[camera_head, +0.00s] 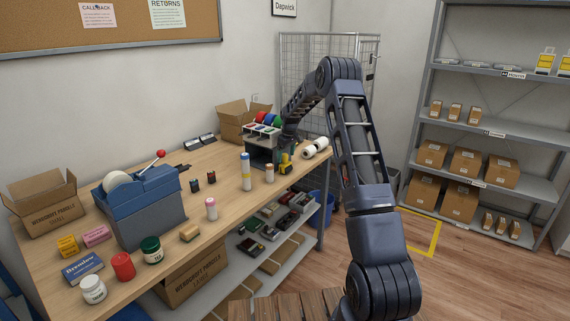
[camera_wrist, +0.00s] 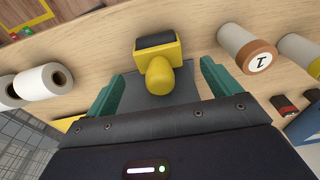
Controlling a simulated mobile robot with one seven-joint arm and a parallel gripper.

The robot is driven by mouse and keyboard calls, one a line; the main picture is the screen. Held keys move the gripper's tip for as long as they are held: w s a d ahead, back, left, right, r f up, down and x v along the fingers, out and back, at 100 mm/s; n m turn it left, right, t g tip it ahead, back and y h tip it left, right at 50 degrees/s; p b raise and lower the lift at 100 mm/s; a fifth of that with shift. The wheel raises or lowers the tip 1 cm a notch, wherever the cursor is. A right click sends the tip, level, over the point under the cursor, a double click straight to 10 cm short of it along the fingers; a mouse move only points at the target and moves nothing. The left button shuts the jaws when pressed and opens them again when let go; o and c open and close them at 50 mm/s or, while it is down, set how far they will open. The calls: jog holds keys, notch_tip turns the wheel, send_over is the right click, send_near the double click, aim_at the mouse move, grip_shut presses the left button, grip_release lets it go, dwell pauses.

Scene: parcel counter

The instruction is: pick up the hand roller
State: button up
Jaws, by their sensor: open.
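The hand roller (camera_wrist: 160,65), with a yellow body, a rounded yellow knob and a dark roller, stands on the wooden counter (camera_wrist: 110,30) in the wrist view. My gripper (camera_wrist: 163,72) is open, with one teal finger on each side of the hand roller and visible space between them. Contact with the fingers is not visible. In the head view the yellow hand roller (camera_head: 285,164) is small near the counter's far right end, with my gripper (camera_head: 286,146) just over it and partly hiding it.
White paper rolls (camera_wrist: 43,84) lie to the left in the wrist view. A capped cylinder marked 1 (camera_wrist: 240,45) stands close on the right. In the head view, a dark organiser with coloured rolls (camera_head: 262,130) is behind my gripper. A blue tape dispenser (camera_head: 140,205) stands far left.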

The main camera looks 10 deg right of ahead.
aim_at(286, 163)
jog(key=shift+w+f, duration=0.2)
jog(key=shift+f, duration=2.4)
jog(key=c, duration=1.1)
jog(key=shift+c, duration=0.2)
jog(key=shift+r, duration=0.15)
